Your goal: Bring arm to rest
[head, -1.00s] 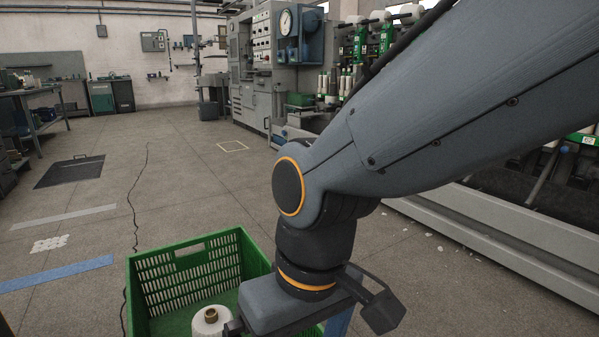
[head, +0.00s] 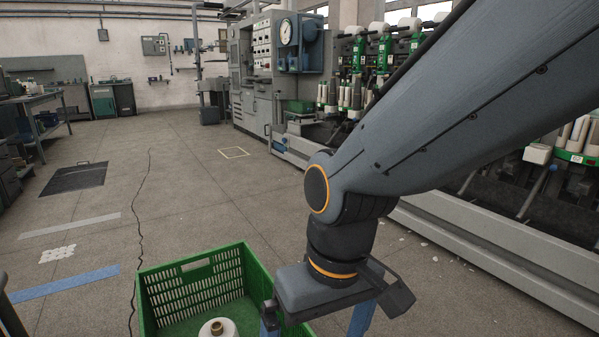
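My gripper (head: 314,328) hangs from my wrist at the bottom of the head view, beside the right part of the green crate. One finger shows at its left end and a blue part shows under its right end, with a wide gap between them; it looks open and empty. The fingertips are cut off by the lower edge. A white yarn cone (head: 218,329) with a brown core stands in the crate, left of my gripper and apart from it. My arm reaches in from the upper right, bent at the wrist.
A grey cabinet (head: 262,85) stands at the back.

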